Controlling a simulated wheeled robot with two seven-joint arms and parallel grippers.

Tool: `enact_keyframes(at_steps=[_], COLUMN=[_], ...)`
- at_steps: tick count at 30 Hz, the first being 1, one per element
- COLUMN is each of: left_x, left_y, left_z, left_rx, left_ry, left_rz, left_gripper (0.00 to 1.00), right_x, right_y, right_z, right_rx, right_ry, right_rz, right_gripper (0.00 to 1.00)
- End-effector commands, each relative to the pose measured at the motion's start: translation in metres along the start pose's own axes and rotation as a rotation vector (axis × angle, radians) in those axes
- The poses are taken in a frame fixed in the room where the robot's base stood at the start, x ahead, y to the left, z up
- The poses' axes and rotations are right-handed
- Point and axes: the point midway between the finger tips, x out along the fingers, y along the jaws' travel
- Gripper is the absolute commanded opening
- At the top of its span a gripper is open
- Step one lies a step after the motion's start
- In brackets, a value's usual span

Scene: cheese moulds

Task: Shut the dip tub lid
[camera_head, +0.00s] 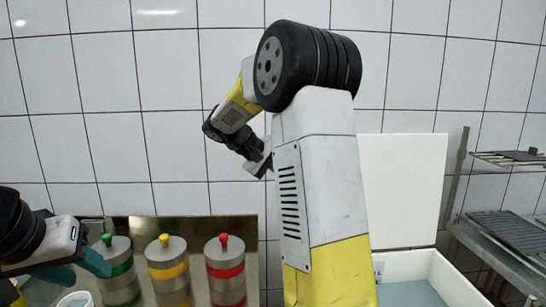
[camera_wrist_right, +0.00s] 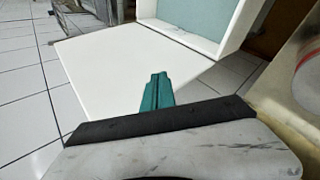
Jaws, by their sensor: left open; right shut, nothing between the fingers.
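The dip tub (camera_head: 455,275) is a white box with blue-grey contents, at the lower right of the head view. Its white lid (camera_head: 405,190) stands open, upright at the tub's back. In the right wrist view the lid (camera_wrist_right: 100,65) lies behind my right gripper (camera_wrist_right: 157,76), whose teal fingers are shut and empty. The tub (camera_wrist_right: 232,45) shows at the top there. I cannot tell whether the fingers touch the lid. My left gripper (camera_head: 82,267) is open at the lower left.
Steel cylinders with green (camera_head: 118,265), yellow (camera_head: 168,268) and red (camera_head: 225,268) bands and knobs stand by a steel panel. A white cup (camera_head: 75,300) is below my left gripper. A grey rack (camera_head: 500,235) is at the right. A tiled wall closes the back.

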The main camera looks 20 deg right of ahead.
Motion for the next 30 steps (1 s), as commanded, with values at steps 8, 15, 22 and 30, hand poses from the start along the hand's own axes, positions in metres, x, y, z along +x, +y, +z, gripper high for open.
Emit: enact_keyframes(at_steps=[8,15,22,30], left_x=[0.0,0.0,0.0,0.0], left_y=[0.0,0.0,0.0,0.0], left_z=[0.0,0.0,0.0,0.0], left_rx=[0.0,0.0,0.0,0.0], left_ry=[0.0,0.0,0.0,0.0], left_rz=[0.0,0.0,0.0,0.0], left_gripper=[0.43,0.43,0.43,0.43], right_x=[-0.006,-0.022,-0.011,0.027], right_y=[0.022,0.021,0.033,0.064], right_z=[-0.09,-0.127,-0.129,-0.125], right_rx=[-0.009,0.012,0.017,0.017], right_ry=[-0.083,-0.084,-0.085,-0.086], right_rz=[0.45,0.66,0.69,0.687], right_gripper=[0.0,0.0,0.0,0.0])
